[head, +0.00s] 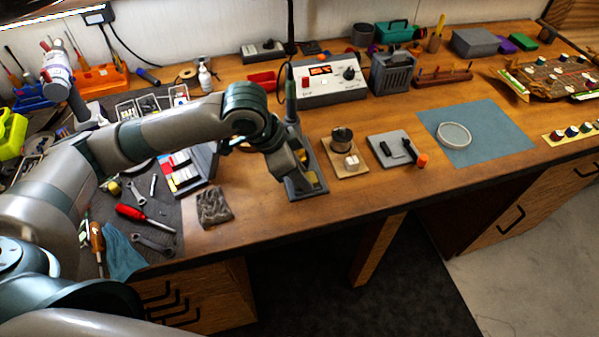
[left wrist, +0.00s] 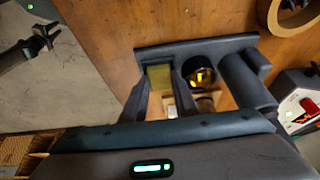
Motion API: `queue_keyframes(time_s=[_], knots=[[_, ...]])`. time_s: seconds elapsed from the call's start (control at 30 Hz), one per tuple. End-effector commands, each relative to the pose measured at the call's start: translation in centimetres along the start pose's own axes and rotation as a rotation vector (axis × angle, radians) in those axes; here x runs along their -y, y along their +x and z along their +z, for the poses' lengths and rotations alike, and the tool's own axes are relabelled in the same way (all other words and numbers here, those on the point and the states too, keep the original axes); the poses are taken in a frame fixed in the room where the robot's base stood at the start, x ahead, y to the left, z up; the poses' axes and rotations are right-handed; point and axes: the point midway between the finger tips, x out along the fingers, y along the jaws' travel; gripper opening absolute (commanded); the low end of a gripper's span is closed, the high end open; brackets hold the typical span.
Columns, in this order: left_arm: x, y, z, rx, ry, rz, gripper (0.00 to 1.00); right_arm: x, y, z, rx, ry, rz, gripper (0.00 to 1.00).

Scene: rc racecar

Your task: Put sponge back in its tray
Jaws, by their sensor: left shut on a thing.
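The yellow sponge (left wrist: 159,77) shows in the left wrist view between the two dark fingers of my left gripper (left wrist: 161,84), which is shut on it. In the head view the left gripper (head: 301,172) is over the dark soldering-iron stand (head: 307,193), near the table's front edge, and a bit of the yellow sponge (head: 312,183) shows below it. The stand (left wrist: 190,48) also shows in the left wrist view, right around the sponge. The tray's recess is mostly hidden, so I cannot tell whether the sponge touches its floor. My right gripper is not seen.
A soldering station (head: 330,82) stands behind the stand. A wooden block with a small pot (head: 342,137) is just right of it, then a grey plate (head: 391,149). Bare wood shows left of the stand.

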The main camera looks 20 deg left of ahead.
Motion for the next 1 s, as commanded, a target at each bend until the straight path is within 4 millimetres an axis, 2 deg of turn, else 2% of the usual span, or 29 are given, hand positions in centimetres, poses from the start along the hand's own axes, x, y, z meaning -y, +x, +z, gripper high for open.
queue_keyframes(time_s=[0.03, 0.1, 0.13, 0.2, 0.47, 0.63, 0.77, 1.0], knots=[[-0.6, 1.3, 1.2, 0.030, -0.004, 0.016, 0.09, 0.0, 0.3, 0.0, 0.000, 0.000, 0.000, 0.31], [-0.6, 1.4, 1.2, 0.031, -0.004, 0.016, 0.09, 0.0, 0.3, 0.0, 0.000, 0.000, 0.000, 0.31], [-0.5, 1.4, 1.2, 0.032, -0.005, 0.016, 0.29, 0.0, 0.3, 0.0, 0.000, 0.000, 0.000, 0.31], [-0.5, 1.4, 1.3, 0.032, -0.005, 0.016, 0.46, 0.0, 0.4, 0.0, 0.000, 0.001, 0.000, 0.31], [-0.5, 1.3, 1.2, 0.033, -0.004, 0.016, 0.46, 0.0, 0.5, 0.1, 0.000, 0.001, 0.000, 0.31], [-0.5, 0.5, 0.9, 0.032, -0.004, 0.015, 0.46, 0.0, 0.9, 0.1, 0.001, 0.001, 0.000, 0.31], [-0.4, -1.3, 0.7, 0.030, -0.004, 0.015, 0.46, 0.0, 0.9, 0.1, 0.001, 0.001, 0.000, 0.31], [-0.2, -6.0, 0.3, 0.021, -0.002, 0.008, 0.46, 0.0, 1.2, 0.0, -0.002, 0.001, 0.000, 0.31]])
